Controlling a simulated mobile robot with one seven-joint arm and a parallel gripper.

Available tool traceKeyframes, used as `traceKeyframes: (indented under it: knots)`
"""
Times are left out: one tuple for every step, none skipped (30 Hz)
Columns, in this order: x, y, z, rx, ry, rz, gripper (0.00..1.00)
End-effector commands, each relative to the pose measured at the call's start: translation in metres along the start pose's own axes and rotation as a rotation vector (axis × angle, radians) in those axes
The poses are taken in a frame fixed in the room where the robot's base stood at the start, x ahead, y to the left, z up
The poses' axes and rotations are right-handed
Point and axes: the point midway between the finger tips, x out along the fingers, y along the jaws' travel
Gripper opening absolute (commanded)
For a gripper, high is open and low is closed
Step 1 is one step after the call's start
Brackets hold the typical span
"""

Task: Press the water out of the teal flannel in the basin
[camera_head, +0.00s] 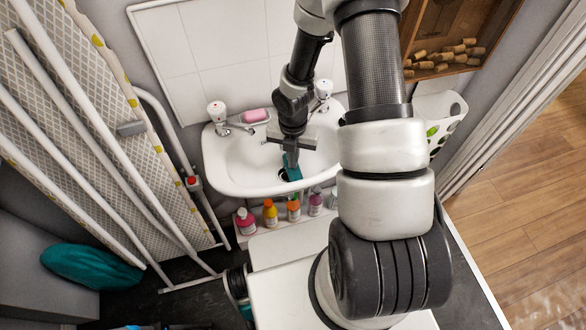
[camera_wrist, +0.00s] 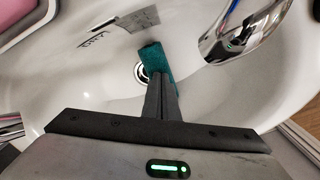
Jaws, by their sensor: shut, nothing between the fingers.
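The teal flannel (camera_head: 291,168) lies in the white basin (camera_head: 226,172), at the bottom next to the drain. In the wrist view the flannel (camera_wrist: 157,62) looks like a small folded strip beside the round drain (camera_wrist: 141,73). My gripper (camera_head: 290,155) points down into the basin, and its shut fingers (camera_wrist: 161,82) meet the near end of the flannel in the picture. Nothing is held between the fingers. Whether the tips press on the cloth or hover just above it, I cannot tell. The fingers hide part of the flannel.
Two taps stand on the basin's rim, the left tap (camera_head: 217,113) and right tap (camera_head: 323,91); a chrome spout (camera_wrist: 233,38) is close to my fingers. Pink soap (camera_head: 255,116) sits at the back. Several bottles (camera_head: 270,213) stand in front. An ironing board (camera_head: 95,120) leans left.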

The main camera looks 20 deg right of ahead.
Motion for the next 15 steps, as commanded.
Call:
traceKeyframes:
  knots:
    - [0.002,-0.001,-0.002,0.0,0.004,-0.002,0.0]
    - [0.002,-0.001,-0.002,0.0,0.004,-0.002,0.0]
    - [0.001,-0.001,-0.002,0.0,0.004,-0.002,0.0]
    - [0.0,-0.001,-0.002,0.0,0.004,-0.002,0.0]
    - [-0.002,-0.001,-0.002,0.0,0.004,-0.002,0.0]
    - [-0.004,-0.001,-0.002,0.0,0.004,-0.002,0.0]
    - [-0.006,-0.001,-0.001,0.001,0.004,-0.002,0.0]
    - [-0.009,-0.001,-0.001,0.001,0.003,-0.002,0.0]
    - [-0.013,-0.001,-0.001,0.001,0.003,-0.001,0.0]
    - [-0.015,-0.001,-0.001,0.001,0.002,-0.001,0.0]
    - [-0.018,-0.001,-0.001,0.001,0.002,-0.001,0.0]
    - [-0.022,-0.001,-0.001,0.0,0.002,-0.001,0.0]
    - [-0.024,-0.001,-0.001,0.0,0.002,-0.001,0.0]
    - [-0.027,-0.001,-0.001,0.0,0.002,-0.001,0.0]
    - [-0.03,-0.001,-0.001,0.0,0.001,-0.001,0.0]
